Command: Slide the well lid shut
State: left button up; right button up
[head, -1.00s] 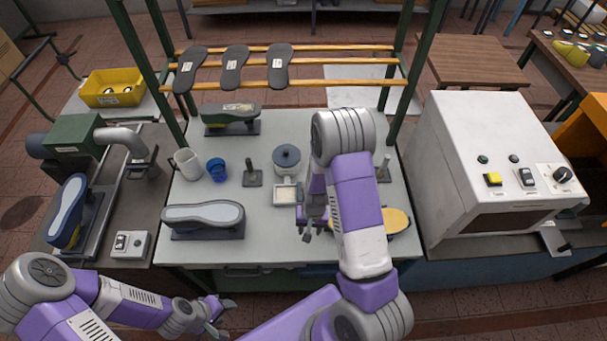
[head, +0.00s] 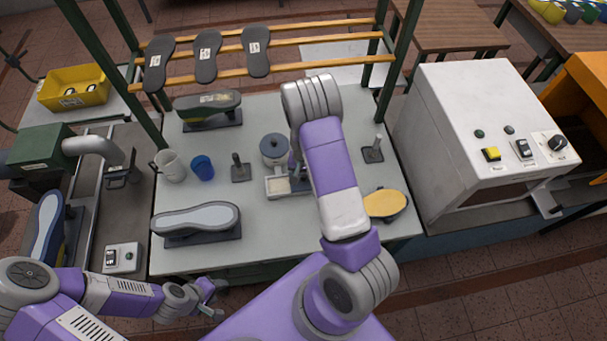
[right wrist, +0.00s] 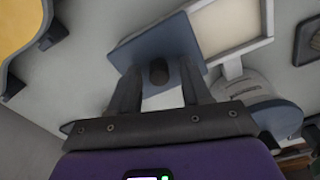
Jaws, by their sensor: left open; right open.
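The well (head: 277,187) is a small light square box with a cream inside, open to view; it also shows in the right wrist view (right wrist: 228,24). Its blue-grey lid (right wrist: 178,45) lies beside it, off the opening, with a dark round knob (right wrist: 158,72) on top. My right gripper (right wrist: 160,88) is open, with its fingers on either side of the knob; I cannot tell if they touch it. In the head view my right arm hides most of that gripper and part of the lid. My left gripper (head: 212,298) is open and empty at the table's front edge.
A pot with a round blue lid (head: 274,148) stands behind the well. A blue cup (head: 202,167), a white mug (head: 169,166), a grey-soled last (head: 196,220) and a yellow-soled last (head: 385,204) stand around. Upright posts on dark bases (head: 240,172) flank the well.

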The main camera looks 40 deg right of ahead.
jog(key=shift+s, duration=0.15)
grip_shut()
jog(key=w+a, duration=0.1)
jog(key=a, duration=0.1)
jog(key=w+a, duration=0.2)
jog(key=a, duration=0.1)
jog(key=w+a, duration=0.1)
jog(key=a, duration=0.1)
jog(key=shift+w+a, duration=0.2)
jog(key=shift+a, duration=0.2)
grip_release()
jog(key=shift+a, duration=0.15)
